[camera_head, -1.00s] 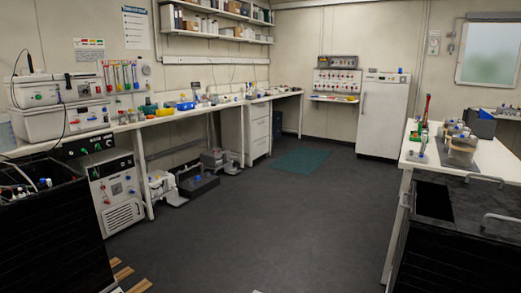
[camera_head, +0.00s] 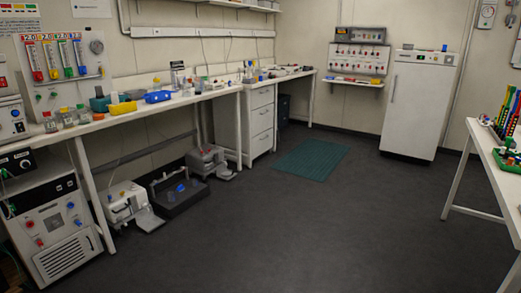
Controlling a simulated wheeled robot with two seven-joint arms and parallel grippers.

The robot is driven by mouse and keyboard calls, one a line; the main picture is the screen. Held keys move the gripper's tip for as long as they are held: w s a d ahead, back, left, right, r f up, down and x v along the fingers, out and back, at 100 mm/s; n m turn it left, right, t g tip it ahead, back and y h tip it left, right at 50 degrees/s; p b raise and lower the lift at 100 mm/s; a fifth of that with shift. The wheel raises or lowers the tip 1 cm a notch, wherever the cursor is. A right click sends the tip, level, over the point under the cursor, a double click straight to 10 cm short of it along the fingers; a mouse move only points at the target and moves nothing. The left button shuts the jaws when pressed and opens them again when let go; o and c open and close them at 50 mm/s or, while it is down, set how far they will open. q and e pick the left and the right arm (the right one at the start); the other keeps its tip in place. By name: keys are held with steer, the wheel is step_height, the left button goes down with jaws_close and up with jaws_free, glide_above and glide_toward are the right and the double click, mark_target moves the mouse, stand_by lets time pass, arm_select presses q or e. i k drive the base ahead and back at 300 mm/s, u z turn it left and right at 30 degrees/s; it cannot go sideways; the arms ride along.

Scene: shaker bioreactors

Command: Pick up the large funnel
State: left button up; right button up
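I cannot make out a large funnel in this view. The small items on the long left bench (camera_head: 205,97) are too small to tell apart fully. Neither of my grippers is in view.
Dark floor (camera_head: 290,220) lies open ahead, with a green mat (camera_head: 311,159) farther on. Pumps (camera_head: 128,203) and a black tray (camera_head: 180,193) stand on the floor at the left. A white fridge (camera_head: 412,104) stands at the back; a white table (camera_head: 488,150) is at right.

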mark_target(180, 77)
steer(key=i, duration=6.9)
steer(key=u, duration=3.25)
